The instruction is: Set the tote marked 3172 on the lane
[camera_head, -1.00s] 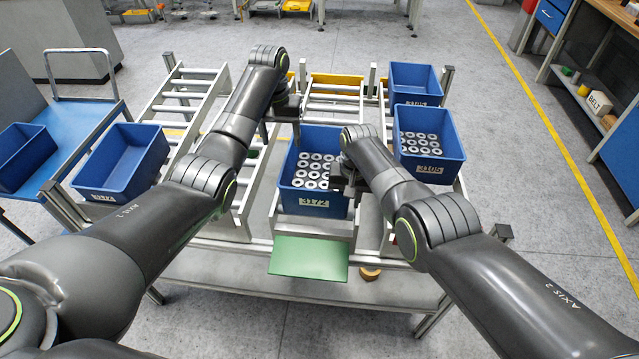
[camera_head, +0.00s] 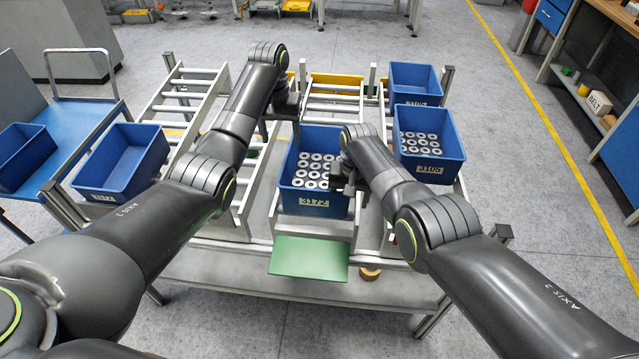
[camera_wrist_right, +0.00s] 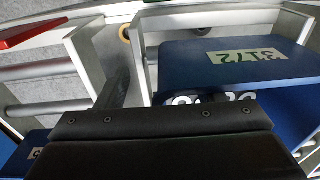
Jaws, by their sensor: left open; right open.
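The blue tote marked 3172 (camera_head: 312,208) sits at the front end of the middle lane (camera_head: 337,106) and holds several grey rings. Its label shows in the right wrist view (camera_wrist_right: 245,56), upside down. My left gripper (camera_head: 296,116) is open at the tote's back left corner. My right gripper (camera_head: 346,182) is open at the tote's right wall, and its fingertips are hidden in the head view. In the right wrist view a dark gripper body covers the lower middle. I cannot tell whether either gripper touches the tote.
A tote with rings (camera_head: 430,160) stands on the right lane, another tote (camera_head: 415,82) behind it. An empty tote (camera_head: 124,160) is at left, beside a cart (camera_head: 80,118) with another tote. A green plate (camera_head: 308,258) is in front. The left lane's upper part (camera_head: 190,95) is empty.

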